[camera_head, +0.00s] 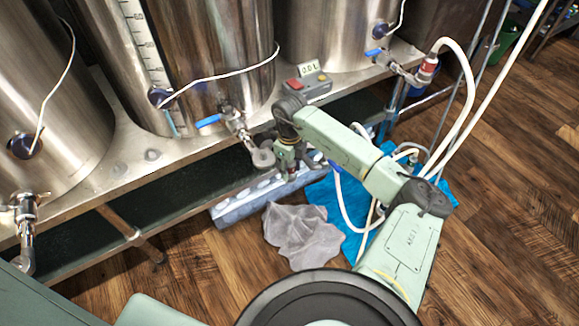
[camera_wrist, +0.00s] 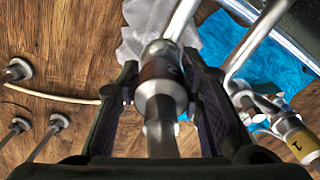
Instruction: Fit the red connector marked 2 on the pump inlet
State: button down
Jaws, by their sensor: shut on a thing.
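My gripper (camera_wrist: 160,95) is shut on a dark red connector (camera_wrist: 160,76) with bare metal ends. Its fingers press on both sides of the red band, and a mark on the band shows only partly. In the head view my gripper (camera_head: 287,165) is low in front of the steel shelf, and the held connector is mostly hidden there. A yellow connector marked 1 (camera_wrist: 297,141) is at the right of the wrist view, beside metal fittings (camera_wrist: 245,98). I cannot clearly make out the pump or its inlet.
Steel tanks (camera_head: 215,50) stand on the shelf, with a blue-handled valve (camera_head: 232,121) near my arm. A hose joins a red coupling (camera_head: 429,66) at the right tank. Grey cloth (camera_head: 300,238), a blue cloth (camera_head: 330,200) and white hoses (camera_head: 350,213) lie on the wooden floor.

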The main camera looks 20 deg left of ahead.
jog(key=shift+f+b, duration=0.35)
jog(key=shift+f, duration=0.2)
jog(key=c, duration=1)
grip_release()
jog(key=shift+c, duration=0.2)
jog(key=shift+r, duration=0.1)
notch_tip(320, 180, up, 12)
jog(key=shift+f, duration=0.1)
jog(key=shift+d, duration=0.1)
